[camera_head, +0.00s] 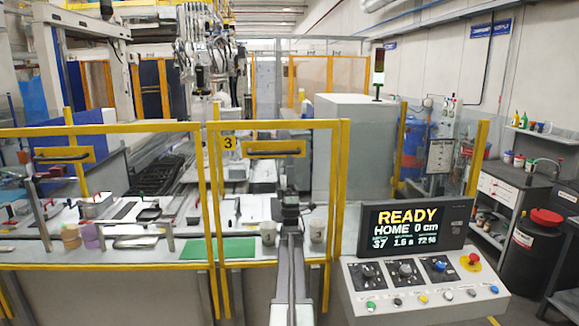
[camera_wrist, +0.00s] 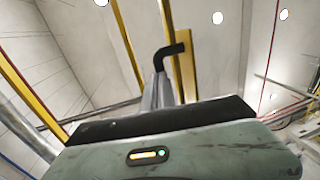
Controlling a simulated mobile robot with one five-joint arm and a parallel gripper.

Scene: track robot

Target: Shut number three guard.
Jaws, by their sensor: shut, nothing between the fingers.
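The number three guard (camera_head: 278,126) is a yellow-framed panel with a "3" plate (camera_head: 229,142) at its upper left. Its dark bar handle (camera_head: 275,148) sits on a yellow plate near the top. I cannot tell whether the guard is fully shut. My gripper (camera_head: 290,197) is shut and empty, below the handle and slightly right of it in the picture. It seems apart from the handle, though depth is unclear. In the wrist view, a black bent piece (camera_wrist: 170,55) shows before a yellow panel (camera_wrist: 185,75); I cannot tell what it belongs to.
Another yellow-framed guard (camera_head: 100,130) with its own handle (camera_head: 62,155) stands at left. A control console (camera_head: 425,285) with a screen reading READY (camera_head: 413,230) stands at front right. Behind the guards, a bench holds cups (camera_head: 268,233) and a green mat (camera_head: 218,249).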

